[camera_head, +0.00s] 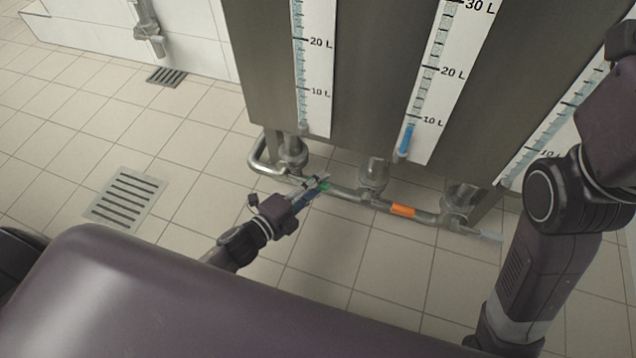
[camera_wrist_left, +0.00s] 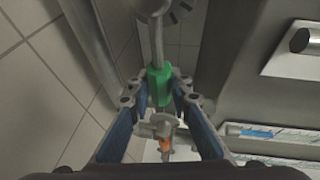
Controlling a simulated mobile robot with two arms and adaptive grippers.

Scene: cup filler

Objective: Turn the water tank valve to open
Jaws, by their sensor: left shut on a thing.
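The steel water tank (camera_head: 362,105) stands at the top of the head view, with valves and a pipe below it. A green valve handle (camera_head: 324,187) is at the lower left of the tank. My left gripper (camera_head: 316,188) reaches it from the lower left. In the left wrist view the green handle (camera_wrist_left: 157,86) lies between the fingertips of my left gripper (camera_wrist_left: 158,98), which is shut on it. The fingers partly hide the handle in the head view. My right arm shows at the right, but its gripper is out of view.
An orange valve handle (camera_head: 402,210) lies along the pipe to the right; it also shows in the left wrist view (camera_wrist_left: 164,146). Litre gauges (camera_head: 437,80) run up the tank front. A floor drain (camera_head: 125,199) and bare tiles are to the left.

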